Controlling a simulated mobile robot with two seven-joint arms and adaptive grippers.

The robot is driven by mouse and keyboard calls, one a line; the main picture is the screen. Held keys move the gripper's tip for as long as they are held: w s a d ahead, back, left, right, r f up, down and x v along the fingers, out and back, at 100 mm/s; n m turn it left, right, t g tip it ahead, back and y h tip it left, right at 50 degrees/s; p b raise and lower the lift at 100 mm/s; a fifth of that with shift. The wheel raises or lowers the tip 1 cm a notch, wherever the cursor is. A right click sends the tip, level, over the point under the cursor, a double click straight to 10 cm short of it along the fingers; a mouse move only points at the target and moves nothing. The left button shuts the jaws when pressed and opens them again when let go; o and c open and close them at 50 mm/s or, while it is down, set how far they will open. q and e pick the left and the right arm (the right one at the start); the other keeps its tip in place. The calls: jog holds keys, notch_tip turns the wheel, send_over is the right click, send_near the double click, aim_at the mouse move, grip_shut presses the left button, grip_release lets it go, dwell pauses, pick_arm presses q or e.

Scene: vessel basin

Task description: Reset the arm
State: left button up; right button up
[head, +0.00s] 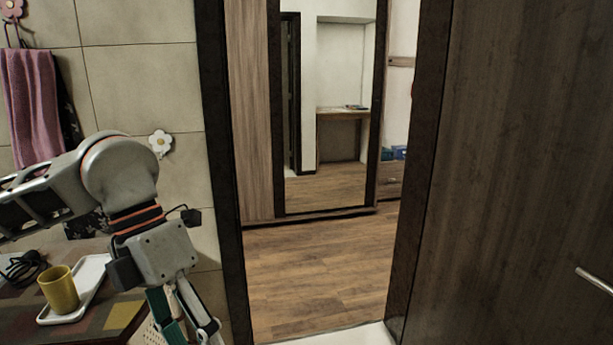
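My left arm comes in from the left, bent at a rounded grey joint with orange bands. My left gripper (186,318) points down in front of the tiled wall, to the right of the table. Its tips are at or past the bottom edge, so I cannot tell whether it is open or shut. Teal-green surfaces show at its fingers; I cannot tell whether these are finger parts or something else. My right arm and gripper are not in view.
A yellow cup (60,290) stands on a white tray (92,273) on the patterned table (121,314), left of the gripper. A pink towel (32,108) hangs above. A doorway shows wooden floor (320,262). A dark door (525,150) fills the right.

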pick_arm(q)
jog(key=s+d+f+m+g+h, duration=0.1)
jog(key=s+d+m+g+h, duration=0.25)
jog(key=d, duration=0.65)
jog(key=w+d+r+n+h, duration=0.2)
jog(key=d+r+n+h, duration=0.6)
jog(key=h, duration=0.5)
jog(key=w+a+f+n+t+h, duration=0.25)
jog(key=w+f+n+t, duration=0.25)
jog(key=w+n+t, duration=0.5)
jog(key=w+a+f+n+t+y, duration=0.2)
jog(key=a+f+n+t+y, duration=0.3)
jog(key=f+n+t+y, duration=0.4)
jog(key=w+a+f+n+t+y, duration=0.1)
jog(key=a+f+n+t+y, duration=0.35)
jog(key=f+n, duration=0.55)
jog(key=s+a+f+n+g+y, duration=0.1)
jog(key=s+a+f, duration=0.3)
jog(key=f, duration=0.5)
jog(key=s+a+f+n+g+y, duration=0.1)
jog(key=s+a+f+g+y, duration=0.2)
jog(key=s+f, duration=0.3)
jog(key=s+a+f+n+g+y, duration=0.2)
jog(key=s+a+f+y, duration=0.1)
jog(key=f, duration=0.9)
jog(key=shift+s+a+f+g, duration=0.3)
jog(key=shift+s+a, duration=0.55)
jog(key=shift+s, duration=0.4)
